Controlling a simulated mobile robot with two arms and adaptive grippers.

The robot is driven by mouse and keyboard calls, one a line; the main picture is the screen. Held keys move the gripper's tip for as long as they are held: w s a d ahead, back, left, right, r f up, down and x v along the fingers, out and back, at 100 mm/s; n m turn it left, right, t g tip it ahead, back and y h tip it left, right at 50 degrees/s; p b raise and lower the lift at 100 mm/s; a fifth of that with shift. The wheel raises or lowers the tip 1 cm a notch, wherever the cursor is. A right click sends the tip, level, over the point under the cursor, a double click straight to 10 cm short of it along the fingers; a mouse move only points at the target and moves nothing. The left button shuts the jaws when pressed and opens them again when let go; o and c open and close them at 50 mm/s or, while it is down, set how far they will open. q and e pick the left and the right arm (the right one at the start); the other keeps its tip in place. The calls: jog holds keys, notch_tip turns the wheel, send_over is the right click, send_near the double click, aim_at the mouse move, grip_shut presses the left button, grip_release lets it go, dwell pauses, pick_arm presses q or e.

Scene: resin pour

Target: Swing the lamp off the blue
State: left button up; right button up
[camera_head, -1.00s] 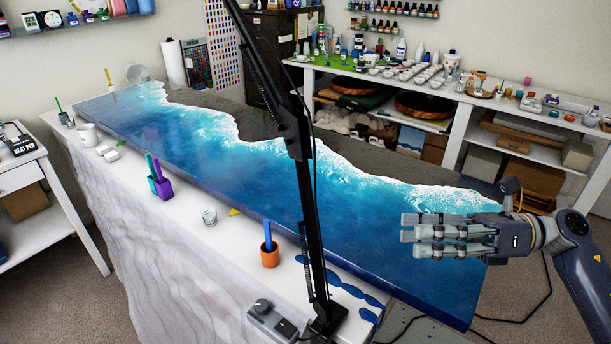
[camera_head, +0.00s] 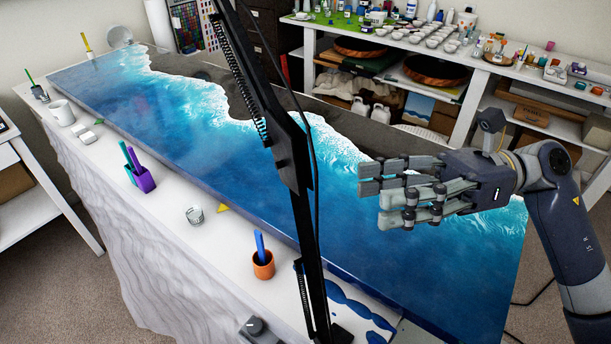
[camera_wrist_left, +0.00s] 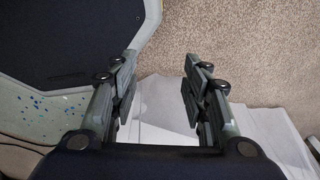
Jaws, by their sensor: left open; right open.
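The lamp (camera_head: 293,155) is a black jointed arm with a spring. It rises from the table's near edge and crosses in front of the blue resin slab (camera_head: 200,140); its top is out of view. The slab shows blue water, white foam and a dark grey shore. My right gripper (camera_head: 370,196) is open and empty, above the slab's right part, to the right of the lamp arm and apart from it in the picture. My left gripper (camera_wrist_left: 160,85) shows only in the left wrist view, open and empty, above carpet and white cloth.
A grey control box (camera_head: 258,332) sits near the lamp's foot. A shelf table (camera_head: 400,45) with bottles and cups stands behind.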

aim_at(305, 209)
jog(key=p+x, duration=0.1)
jog(key=x, duration=0.1)
jog(key=s+p+x, duration=0.1)
jog(key=x, duration=0.2)
jog(key=r+p+x, duration=0.1)
jog(key=x, duration=0.1)
jog(key=shift+s+a+p, duration=0.1)
jog(key=shift+s+p, duration=0.15)
jog(key=shift+p, duration=0.15)
jog(key=x, duration=0.1)
jog(key=p+x, duration=0.1)
jog(key=x, duration=0.1)
jog(key=shift+w+a+f, duration=0.15)
jog(key=shift+w+f, duration=0.05)
jog(key=shift+f, duration=0.2)
grip_shut()
pick_arm(q)
jog(key=s+r, duration=0.3)
jog(key=r, duration=0.2)
jog(key=shift+s, duration=0.25)
